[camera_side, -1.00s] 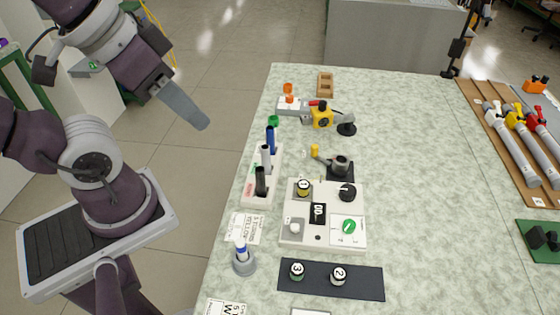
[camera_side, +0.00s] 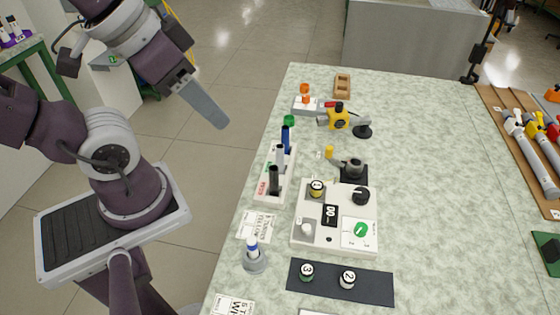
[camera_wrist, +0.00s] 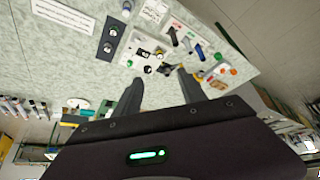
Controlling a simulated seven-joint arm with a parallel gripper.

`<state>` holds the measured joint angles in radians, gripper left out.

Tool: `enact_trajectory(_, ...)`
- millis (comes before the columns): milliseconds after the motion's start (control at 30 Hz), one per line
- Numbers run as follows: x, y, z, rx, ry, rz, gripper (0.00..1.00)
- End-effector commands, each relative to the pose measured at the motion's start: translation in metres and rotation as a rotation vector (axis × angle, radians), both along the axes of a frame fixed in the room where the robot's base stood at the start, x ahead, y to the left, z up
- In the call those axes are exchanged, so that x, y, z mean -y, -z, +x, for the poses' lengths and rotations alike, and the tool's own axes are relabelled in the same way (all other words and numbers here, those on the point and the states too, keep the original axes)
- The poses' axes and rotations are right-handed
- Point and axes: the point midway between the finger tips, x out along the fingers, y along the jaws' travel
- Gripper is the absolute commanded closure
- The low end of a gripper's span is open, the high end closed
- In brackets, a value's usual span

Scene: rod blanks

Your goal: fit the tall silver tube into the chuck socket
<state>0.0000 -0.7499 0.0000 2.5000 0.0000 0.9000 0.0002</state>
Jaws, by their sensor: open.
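The tall silver tube (camera_side: 280,158) stands upright in a white rack (camera_side: 263,187), between a black tube (camera_side: 274,181) and a blue tube (camera_side: 286,139). In the wrist view the silver tube (camera_wrist: 187,44) also shows in the rack. The chuck socket (camera_side: 354,169) appears to be the dark round fixture on a black base, right of the rack; nothing stands in it. My gripper (camera_side: 216,122) is in the air left of the table, apart from the tubes. In the wrist view its two fingers (camera_wrist: 160,82) are spread with nothing between them.
A white panel (camera_side: 348,245) with knobs lies in front of the chuck. A grey holder (camera_side: 254,264) with a blue-and-white piece and a dark strip (camera_side: 325,287) with round caps are nearer. A yellow-and-black device (camera_side: 338,118) is behind. The table's right middle is clear.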

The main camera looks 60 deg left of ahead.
Motion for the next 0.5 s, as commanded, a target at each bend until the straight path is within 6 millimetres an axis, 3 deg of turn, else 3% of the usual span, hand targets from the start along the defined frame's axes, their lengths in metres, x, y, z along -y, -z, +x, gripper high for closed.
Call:
enact_trajectory(133, -0.008, 0.002, 0.022, -0.046, 0.06, 0.071, 0.52)
enact_trajectory(267, -0.031, 0.022, 0.08, -0.171, 0.262, 0.227, 0.52)
enact_trajectory(367, -0.054, 0.058, 0.128, -0.278, 0.479, 0.318, 0.52)
enact_trajectory(500, -0.087, 0.136, 0.182, -0.391, 0.815, 0.361, 0.52)
